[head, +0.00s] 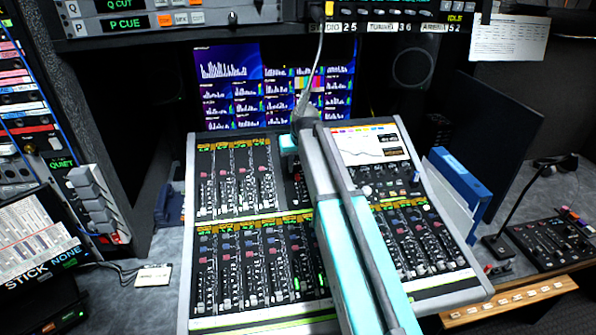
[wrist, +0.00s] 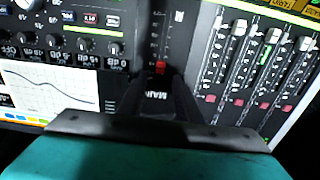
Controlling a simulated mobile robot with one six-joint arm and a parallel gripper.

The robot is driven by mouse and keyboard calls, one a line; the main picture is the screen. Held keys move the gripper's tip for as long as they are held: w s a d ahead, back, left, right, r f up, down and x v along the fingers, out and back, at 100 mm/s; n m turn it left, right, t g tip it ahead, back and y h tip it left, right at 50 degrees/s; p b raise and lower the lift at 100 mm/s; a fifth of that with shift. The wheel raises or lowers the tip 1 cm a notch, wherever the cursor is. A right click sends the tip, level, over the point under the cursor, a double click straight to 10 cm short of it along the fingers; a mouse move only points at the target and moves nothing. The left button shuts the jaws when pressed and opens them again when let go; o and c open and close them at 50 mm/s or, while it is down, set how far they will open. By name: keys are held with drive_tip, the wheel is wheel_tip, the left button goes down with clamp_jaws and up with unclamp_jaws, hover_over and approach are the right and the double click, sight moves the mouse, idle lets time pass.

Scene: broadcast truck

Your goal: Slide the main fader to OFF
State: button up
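The main fader shows in the wrist view as a small red cap (wrist: 160,67) on a dark strip with a printed scale, beside an upside-down label starting "MAI". My gripper (wrist: 165,78) comes in from the bottom of that view, with a dark finger on each side of the label. A gap shows between the fingers, and the cap is near their tips; I cannot tell whether they touch it.
Fader channels (wrist: 240,65) lie to the right in the wrist view; knobs (wrist: 85,44) and a curve screen (wrist: 45,92) lie left. In the head view, a blue binder (head: 460,185) stands right of the console and a monitor wall (head: 228,65) behind it.

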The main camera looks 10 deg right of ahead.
sight(297, 174)
drive_tip(key=shift+p+x, duration=0.45)
drive_tip(key=shift+x, duration=1.8)
clamp_jaws()
